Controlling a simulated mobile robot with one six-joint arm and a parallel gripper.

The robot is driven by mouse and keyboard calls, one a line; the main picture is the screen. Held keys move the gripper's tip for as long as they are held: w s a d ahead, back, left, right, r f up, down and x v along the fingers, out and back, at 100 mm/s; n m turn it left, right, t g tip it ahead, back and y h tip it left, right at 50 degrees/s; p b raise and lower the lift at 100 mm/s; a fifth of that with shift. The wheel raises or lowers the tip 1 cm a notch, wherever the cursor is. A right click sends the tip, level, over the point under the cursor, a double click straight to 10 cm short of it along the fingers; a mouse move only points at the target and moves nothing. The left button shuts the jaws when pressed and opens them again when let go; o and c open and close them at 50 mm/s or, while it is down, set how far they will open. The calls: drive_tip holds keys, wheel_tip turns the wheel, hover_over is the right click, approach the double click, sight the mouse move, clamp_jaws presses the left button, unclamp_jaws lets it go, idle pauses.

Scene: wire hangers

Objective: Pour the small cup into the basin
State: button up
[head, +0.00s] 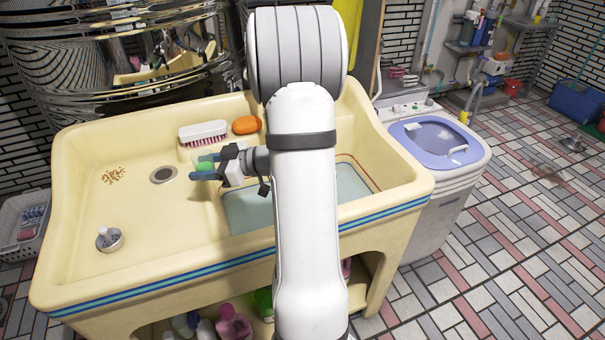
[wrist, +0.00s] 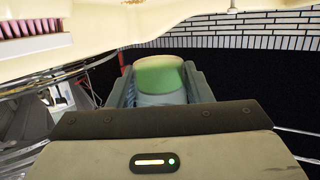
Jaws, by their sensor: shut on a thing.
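My gripper (head: 203,167) is shut on a small green cup (head: 205,166), held above the cream sink's left deck, left of the basin. The wrist view shows the cup (wrist: 160,75), green with a pale band, between the jaws (wrist: 160,88). That view looks turned over, with the cream sink along its top. I cannot tell how far the cup is tilted or what is in it. The basin (head: 250,212) is the sunken right part of the sink, with pale water or a pale floor. My arm hides its middle.
Brown grains (head: 113,175) lie on the left deck, near a round drain (head: 163,175). A small metal dish (head: 109,239) stands at the front left. A brush (head: 203,132) and an orange sponge (head: 246,125) lie at the back. A washing machine (head: 437,150) stands to the right.

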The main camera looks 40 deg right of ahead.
drive_tip(key=s+d+m+t+h+b, duration=0.1)
drive_tip(key=s+d+m+t+h, duration=0.1)
drive_tip(key=s+d, duration=0.3)
drive_tip(key=s+d+m+t+h+b, duration=0.1)
drive_tip(key=s+d+m+h, duration=0.3)
drive_tip(key=d, duration=1)
drive_tip(key=shift+s+d+t+h, duration=0.3)
drive_tip(key=shift+s+t+h, duration=0.1)
drive_tip(key=shift+s+h, duration=0.2)
